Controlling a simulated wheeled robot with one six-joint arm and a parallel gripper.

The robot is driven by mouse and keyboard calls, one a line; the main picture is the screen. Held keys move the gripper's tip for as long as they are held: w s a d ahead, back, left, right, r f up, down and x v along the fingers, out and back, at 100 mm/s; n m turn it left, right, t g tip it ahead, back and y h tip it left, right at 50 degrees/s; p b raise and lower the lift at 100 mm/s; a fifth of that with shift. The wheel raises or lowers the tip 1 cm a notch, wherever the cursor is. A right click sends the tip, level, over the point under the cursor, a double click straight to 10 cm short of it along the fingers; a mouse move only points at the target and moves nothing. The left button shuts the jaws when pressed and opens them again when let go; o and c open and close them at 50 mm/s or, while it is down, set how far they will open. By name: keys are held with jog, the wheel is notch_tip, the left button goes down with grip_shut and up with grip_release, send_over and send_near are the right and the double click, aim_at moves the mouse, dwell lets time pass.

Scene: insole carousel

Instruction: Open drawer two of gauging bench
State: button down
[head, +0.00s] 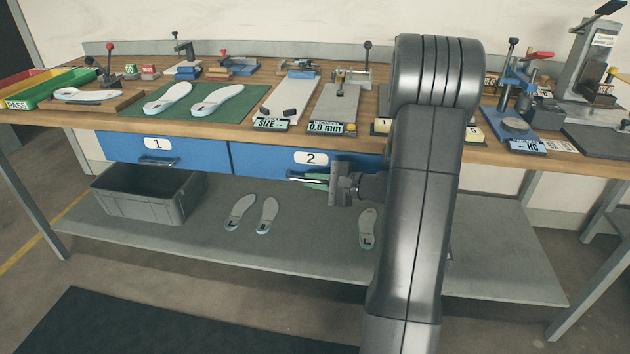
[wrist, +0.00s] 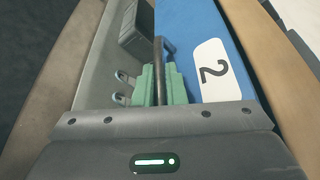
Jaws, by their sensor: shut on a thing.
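Drawer two (head: 262,159) is a blue front with a white "2" label under the bench top (head: 130,124). It looks closed, level with drawer one. Its dark bar handle (head: 298,178) runs along the front below the label. My gripper (head: 312,180) is at this handle, with its green fingers shut on it. In the wrist view, the green fingers (wrist: 161,85) sit on both sides of the dark bar handle (wrist: 160,58), beside the blue drawer front (wrist: 196,38) with its "2" label. My arm hides the right end of the drawer in the head view.
Drawer one (head: 205,152) is to the left, with a grey crate (head: 145,205) below it on the lower shelf (head: 190,248). Several insoles (head: 267,215) lie on that shelf. Gauges and insoles stand on the bench top. The floor in front has a dark mat (head: 150,325).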

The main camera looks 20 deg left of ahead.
jog(key=s+d+b, duration=0.2)
jog(key=s+d, duration=0.1)
jog(key=s, duration=1.2)
jog(key=s+d+b, duration=0.2)
jog(key=s+d, duration=0.2)
jog(key=s, duration=1.1)
jog(key=shift+s+d, duration=0.2)
jog(key=shift+s, duration=0.2)
jog(key=c, duration=1.5)
grip_release()
